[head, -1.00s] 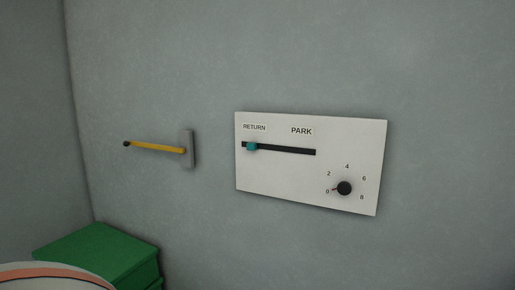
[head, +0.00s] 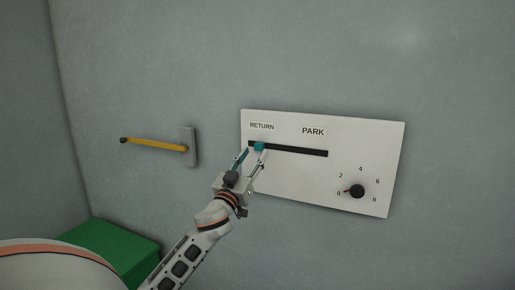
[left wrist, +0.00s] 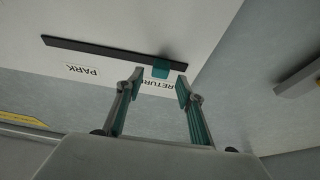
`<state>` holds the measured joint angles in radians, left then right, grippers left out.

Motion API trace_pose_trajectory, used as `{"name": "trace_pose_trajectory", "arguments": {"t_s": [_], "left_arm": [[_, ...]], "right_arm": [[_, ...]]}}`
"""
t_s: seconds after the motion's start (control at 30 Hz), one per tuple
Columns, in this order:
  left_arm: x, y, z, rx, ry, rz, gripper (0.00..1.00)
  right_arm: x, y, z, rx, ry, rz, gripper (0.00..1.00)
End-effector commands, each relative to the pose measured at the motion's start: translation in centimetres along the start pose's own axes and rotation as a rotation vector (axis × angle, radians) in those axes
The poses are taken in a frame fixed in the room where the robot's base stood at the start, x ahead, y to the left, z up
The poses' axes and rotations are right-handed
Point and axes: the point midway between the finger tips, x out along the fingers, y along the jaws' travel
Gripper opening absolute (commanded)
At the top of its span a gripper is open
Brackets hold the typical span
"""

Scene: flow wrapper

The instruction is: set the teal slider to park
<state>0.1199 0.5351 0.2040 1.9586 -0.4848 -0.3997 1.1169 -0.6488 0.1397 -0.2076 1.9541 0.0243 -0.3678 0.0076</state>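The teal slider (head: 260,146) sits near the left end of a black slot (head: 300,151) on a white panel (head: 300,185), under the RETURN label (head: 262,126). The PARK label (head: 313,131) is further right above the slot. My left gripper (head: 252,156) is at the slider with its fingers apart. In the left wrist view the open fingers (left wrist: 159,85) stand on either side of the teal slider (left wrist: 161,70), which shows just beyond the tips. I cannot tell if they touch it. My right gripper is not in view.
A dial (head: 357,191) with numbers is at the panel's lower right. A green box (head: 105,243) stands at the lower left.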

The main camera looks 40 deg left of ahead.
Motion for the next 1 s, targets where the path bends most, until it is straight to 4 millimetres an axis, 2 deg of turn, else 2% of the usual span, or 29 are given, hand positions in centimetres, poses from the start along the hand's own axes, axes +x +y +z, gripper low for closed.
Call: {"name": "trace_pose_trajectory", "arguments": {"t_s": [0.1, 0.23, 0.6, 0.63, 0.77, 1.0], "left_arm": [[1.9, 0.0, -0.2, 0.002, 0.001, 0.0, 0.38], [3.2, 0.0, -0.1, 0.002, 0.0, 0.0, 0.38], [3.9, 0.0, 0.1, 0.002, -0.001, 0.001, 0.38], [3.9, 0.0, 0.1, 0.002, -0.002, 0.001, 0.35], [3.9, 0.0, 0.1, 0.001, -0.002, 0.001, 0.01], [4.0, 0.2, 0.1, 0.0, -0.002, 0.0, 0.0]], "right_arm": [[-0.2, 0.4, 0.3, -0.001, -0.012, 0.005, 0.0], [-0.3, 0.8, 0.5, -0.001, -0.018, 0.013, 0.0], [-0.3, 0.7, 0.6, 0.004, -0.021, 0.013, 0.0], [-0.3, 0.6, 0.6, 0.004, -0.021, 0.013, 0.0], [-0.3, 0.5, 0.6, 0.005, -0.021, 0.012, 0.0], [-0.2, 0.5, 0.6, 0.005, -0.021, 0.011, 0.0]]}}
